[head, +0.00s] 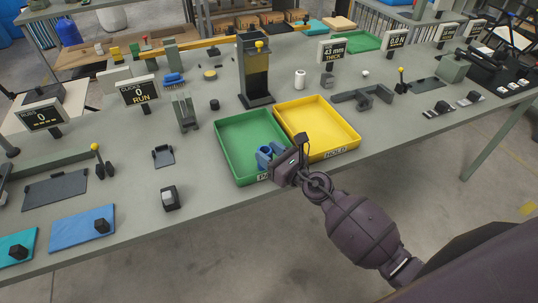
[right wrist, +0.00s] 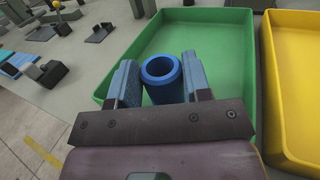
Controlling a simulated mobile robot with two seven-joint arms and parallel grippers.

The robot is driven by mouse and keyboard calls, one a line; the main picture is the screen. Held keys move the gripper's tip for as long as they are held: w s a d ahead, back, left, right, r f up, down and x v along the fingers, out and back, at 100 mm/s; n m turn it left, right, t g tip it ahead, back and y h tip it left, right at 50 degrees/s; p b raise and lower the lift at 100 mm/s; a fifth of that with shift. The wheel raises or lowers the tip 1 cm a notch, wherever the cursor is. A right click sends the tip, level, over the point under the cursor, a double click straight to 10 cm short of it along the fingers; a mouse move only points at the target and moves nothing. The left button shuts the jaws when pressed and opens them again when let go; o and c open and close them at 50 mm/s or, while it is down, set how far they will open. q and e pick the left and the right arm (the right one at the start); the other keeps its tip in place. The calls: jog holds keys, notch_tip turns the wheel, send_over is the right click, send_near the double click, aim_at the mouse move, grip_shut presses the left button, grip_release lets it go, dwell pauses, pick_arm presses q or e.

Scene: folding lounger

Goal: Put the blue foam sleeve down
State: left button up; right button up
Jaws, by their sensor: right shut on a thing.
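The blue foam sleeve (right wrist: 162,80) is a short hollow cylinder, with its open end showing in the right wrist view. It also shows in the head view (head: 265,151). My right gripper (right wrist: 163,82) is shut on it, with one finger on each side. In the head view the right gripper (head: 272,158) is over the front part of the green tray (head: 222,139). The green tray (right wrist: 209,17) looks empty in the right wrist view. I cannot tell whether the sleeve touches the tray floor. My left gripper is not in view.
A yellow tray (head: 350,131) marked HOLD stands directly right of the green tray. A dark upright stand (head: 257,75) is behind them. Signs, small fixtures and blue mats (head: 82,229) are spread over the grey table. The table's front edge runs below the trays.

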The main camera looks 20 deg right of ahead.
jog(key=o, duration=1)
jog(key=shift+f, duration=0.1)
